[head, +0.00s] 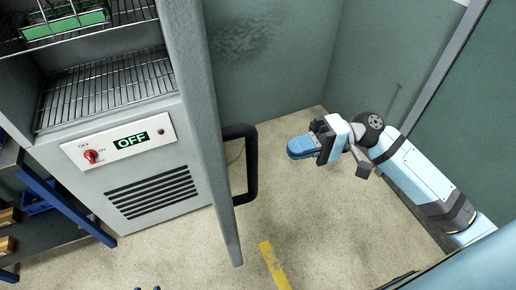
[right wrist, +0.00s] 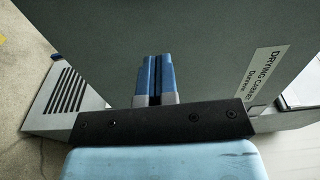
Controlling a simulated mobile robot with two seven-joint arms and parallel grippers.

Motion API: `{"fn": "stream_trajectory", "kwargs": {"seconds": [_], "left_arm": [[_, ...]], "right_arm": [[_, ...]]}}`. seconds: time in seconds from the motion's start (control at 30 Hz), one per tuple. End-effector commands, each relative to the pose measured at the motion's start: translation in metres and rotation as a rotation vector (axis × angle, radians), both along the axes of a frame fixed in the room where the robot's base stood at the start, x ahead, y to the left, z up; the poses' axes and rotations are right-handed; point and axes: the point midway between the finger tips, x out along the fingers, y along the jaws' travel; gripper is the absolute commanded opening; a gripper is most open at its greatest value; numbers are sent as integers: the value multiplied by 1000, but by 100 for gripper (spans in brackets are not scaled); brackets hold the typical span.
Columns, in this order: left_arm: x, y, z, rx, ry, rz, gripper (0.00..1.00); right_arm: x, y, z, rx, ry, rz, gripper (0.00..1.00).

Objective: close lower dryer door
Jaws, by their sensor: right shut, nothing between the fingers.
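The grey dryer door (head: 205,120) stands wide open in the head view, seen nearly edge-on. Its black handle (head: 251,165) sticks out to the right. The dryer cabinet (head: 125,205) is left of it, with wire racks showing inside. My right gripper (head: 291,149) is shut and empty, to the right of the handle, pointing left. In the right wrist view its blue fingers (right wrist: 158,78) are together in front of the broad grey door face (right wrist: 210,50), which carries a "DRYING CABINET" label (right wrist: 265,78). Contact cannot be told. My left gripper is not in view.
A control panel (head: 118,140) with a red knob and an OFF display is on the cabinet above a vent (head: 152,191). A green tray (head: 65,22) lies on the upper rack. Blue-framed shelving (head: 68,205) stands at left. Floor (head: 330,235) with a yellow stripe is open between door and right arm.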

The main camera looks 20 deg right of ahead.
Motion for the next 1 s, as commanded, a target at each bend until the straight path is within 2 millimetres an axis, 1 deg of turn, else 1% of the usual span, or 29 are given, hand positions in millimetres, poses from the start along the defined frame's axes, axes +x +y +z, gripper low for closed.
{"fn": "stream_trajectory", "kwargs": {"seconds": [0.17, 0.4, 0.5, 0.6, 0.7, 0.8, 1.0], "left_arm": [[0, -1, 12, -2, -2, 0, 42], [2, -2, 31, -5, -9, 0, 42], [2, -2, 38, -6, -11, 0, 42], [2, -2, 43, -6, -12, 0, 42], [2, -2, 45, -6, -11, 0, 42], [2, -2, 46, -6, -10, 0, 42], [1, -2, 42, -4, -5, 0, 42]], "right_arm": [[2, 32, 4, 4, -3, 0, 0], [5, 84, 4, 3, -2, 0, 0], [6, 102, 4, 2, -3, -1, 0], [7, 116, 2, 0, -2, -1, 0], [7, 126, 1, 0, -2, -2, 0], [8, 130, 0, -1, -2, -3, 0], [8, 132, -1, -2, -3, -3, 0]]}}
